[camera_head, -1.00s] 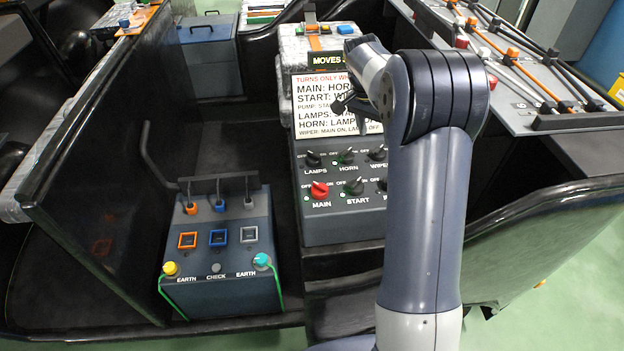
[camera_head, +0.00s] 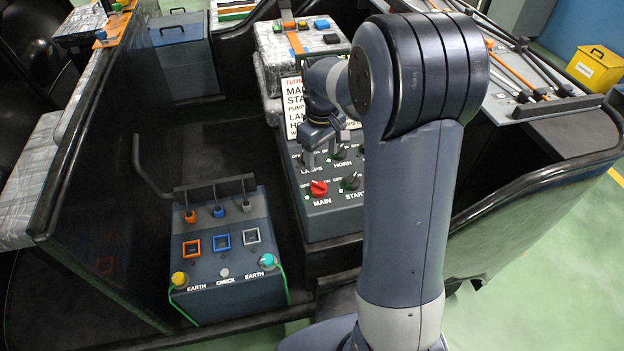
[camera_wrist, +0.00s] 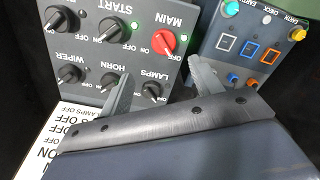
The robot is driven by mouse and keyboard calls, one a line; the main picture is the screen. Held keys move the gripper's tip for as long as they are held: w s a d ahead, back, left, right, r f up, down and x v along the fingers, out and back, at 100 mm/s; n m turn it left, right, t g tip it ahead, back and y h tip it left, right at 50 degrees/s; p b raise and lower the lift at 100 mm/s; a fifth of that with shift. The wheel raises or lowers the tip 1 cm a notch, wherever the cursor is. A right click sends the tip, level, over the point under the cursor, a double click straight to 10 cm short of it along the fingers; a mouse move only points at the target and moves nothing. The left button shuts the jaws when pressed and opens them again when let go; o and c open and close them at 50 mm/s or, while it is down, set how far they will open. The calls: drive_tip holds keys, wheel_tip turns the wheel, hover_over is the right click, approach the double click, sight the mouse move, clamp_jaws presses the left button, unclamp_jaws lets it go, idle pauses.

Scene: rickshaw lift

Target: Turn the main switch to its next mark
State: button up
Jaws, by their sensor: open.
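The main switch (camera_head: 319,188) is a red knob above the MAIN label, at the lower left of the grey switch panel (camera_head: 335,222). In the wrist view the red knob (camera_wrist: 164,43) shows upside down beyond my fingertips, with ON and OFF printed beside it. I cannot tell surely which mark it points to. My gripper (camera_head: 322,158) hangs over the panel's upper row, near the LAMPS switch. In the wrist view my gripper (camera_wrist: 165,72) has its fingers spread wide and empty. The black LAMPS knob (camera_wrist: 152,90) shows between the fingers; contact is not visible.
Black START (camera_wrist: 114,28) and HORN (camera_wrist: 106,80) knobs sit close to the main switch. A sign (camera_head: 293,108) stands behind the panel, partly hidden by my arm. A box with EARTH plugs (camera_head: 228,290) stands to the left. Dark walls enclose the area.

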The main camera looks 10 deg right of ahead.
sight(319, 184)
drive_tip(key=shift+n, duration=0.4)
drive_tip(key=f, duration=1.1)
drive_tip(key=shift+s+a+b, duration=0.2)
drive_tip(key=shift+a+b, duration=0.05)
drive_tip(key=shift+b, duration=0.05)
drive_tip(key=shift+r, duration=0.1)
drive_tip(key=shift+c, duration=0.4)
drive_tip(key=c, duration=0.9)
